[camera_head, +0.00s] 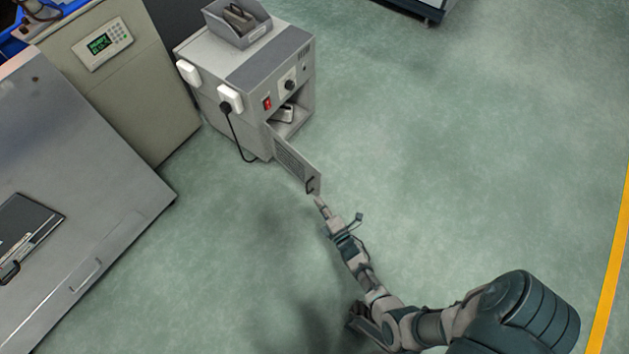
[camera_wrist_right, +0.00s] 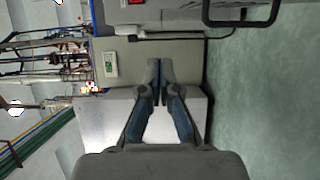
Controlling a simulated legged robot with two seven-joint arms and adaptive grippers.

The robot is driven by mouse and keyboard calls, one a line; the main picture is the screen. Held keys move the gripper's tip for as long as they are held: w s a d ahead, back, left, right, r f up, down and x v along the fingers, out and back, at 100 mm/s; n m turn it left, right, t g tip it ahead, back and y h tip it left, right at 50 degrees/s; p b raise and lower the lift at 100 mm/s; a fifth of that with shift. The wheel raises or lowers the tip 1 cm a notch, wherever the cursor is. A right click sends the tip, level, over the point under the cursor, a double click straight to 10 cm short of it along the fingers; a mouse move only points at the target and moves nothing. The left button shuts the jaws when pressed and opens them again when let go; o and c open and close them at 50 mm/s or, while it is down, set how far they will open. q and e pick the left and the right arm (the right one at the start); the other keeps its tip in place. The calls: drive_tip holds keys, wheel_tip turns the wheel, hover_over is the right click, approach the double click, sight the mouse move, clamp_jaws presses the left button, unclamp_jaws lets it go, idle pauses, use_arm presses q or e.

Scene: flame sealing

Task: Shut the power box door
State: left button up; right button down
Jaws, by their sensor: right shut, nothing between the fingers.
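The power box (camera_head: 215,75) is a grey cabinet at the upper middle of the head view. Its door (camera_head: 292,160) stands open, swung out from the lower front toward me. A dark handle (camera_head: 311,185) is at the door's free end, and it also shows as a black loop (camera_wrist_right: 240,22) at the top right of the wrist view. My right gripper (camera_head: 319,201) is just below the door's free end, close to the handle. In the wrist view the fingers (camera_wrist_right: 160,66) are together and empty. I cannot tell whether they touch the door. My left gripper is out of view.
A beige cabinet with a keypad (camera_head: 104,42) stands left of the box. A large grey metal unit (camera_head: 85,150) fills the left side. An open grey bin (camera_head: 237,20) sits on the box. A black cable (camera_head: 232,135) hangs at its side. The green floor to the right is clear.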

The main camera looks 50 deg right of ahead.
drive_tip(key=w+d+b, duration=0.2)
drive_tip(key=w+d, duration=0.3)
drive_tip(key=d, duration=0.1)
drive_tip(key=shift+w+d+f, duration=0.25)
drive_tip(key=shift+w+d, duration=0.1)
drive_tip(key=shift+w, duration=0.05)
